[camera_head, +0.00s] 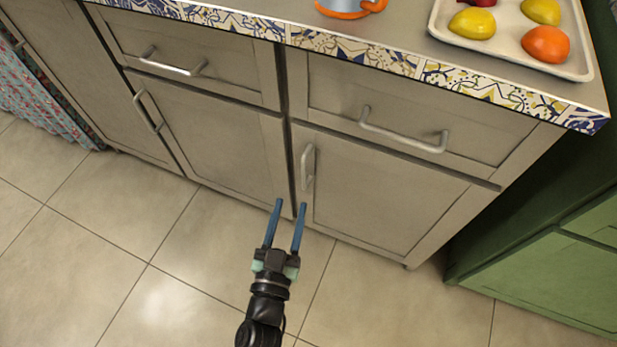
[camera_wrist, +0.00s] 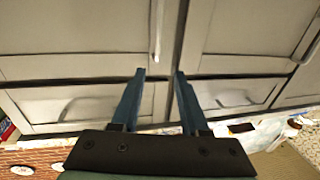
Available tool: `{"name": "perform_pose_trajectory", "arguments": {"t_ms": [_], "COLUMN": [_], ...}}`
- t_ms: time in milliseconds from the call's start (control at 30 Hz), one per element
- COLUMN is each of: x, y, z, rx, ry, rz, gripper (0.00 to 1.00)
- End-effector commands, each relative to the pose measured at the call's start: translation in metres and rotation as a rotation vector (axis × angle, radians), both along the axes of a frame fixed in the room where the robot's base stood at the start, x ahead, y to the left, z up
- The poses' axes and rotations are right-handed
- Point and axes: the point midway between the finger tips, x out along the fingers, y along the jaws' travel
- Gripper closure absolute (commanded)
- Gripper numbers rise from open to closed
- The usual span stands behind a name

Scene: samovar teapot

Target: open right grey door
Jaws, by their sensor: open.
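The right grey door (camera_head: 375,195) is a shut cabinet panel below a drawer, with a vertical metal handle (camera_head: 307,168) near its left edge. My gripper (camera_head: 290,203) is open, with two blue fingers pointing toward the cabinet. In the head view its tips appear just below the handle and near the seam between the two doors, apart from the handle. The wrist view is upside down and shows the handle (camera_wrist: 155,30) beyond the open fingertips (camera_wrist: 159,73), with nothing between the fingers. The exact gap in depth cannot be told.
The left grey door (camera_head: 215,135) and the drawers above (camera_head: 395,110) are shut, with protruding handles. A patterned counter edge (camera_head: 350,48) overhangs them. A tray (camera_head: 500,47) of fruit stands on top. A green cabinet (camera_head: 560,270) is at right. The tiled floor (camera_head: 150,290) is clear.

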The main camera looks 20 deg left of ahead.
Motion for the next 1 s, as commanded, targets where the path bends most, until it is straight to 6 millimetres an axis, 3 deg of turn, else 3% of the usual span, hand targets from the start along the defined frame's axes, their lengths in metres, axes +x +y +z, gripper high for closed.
{"name": "perform_pose_trajectory", "arguments": {"t_ms": [33,67,233,700,1000], "x": [-0.007,-0.009,-0.003,0.087,0.115], "y": [-0.002,-0.003,-0.003,0.012,0.016], "z": [-0.017,-0.021,-0.026,-0.026,-0.025], "rx": [-0.007,-0.01,-0.017,-0.014,-0.015], "ry": [0.013,0.019,0.024,0.021,0.024], "rz": [-0.005,-0.008,-0.013,-0.013,-0.013], "gripper": [0.55,0.55,0.55,0.55,0.55]}}
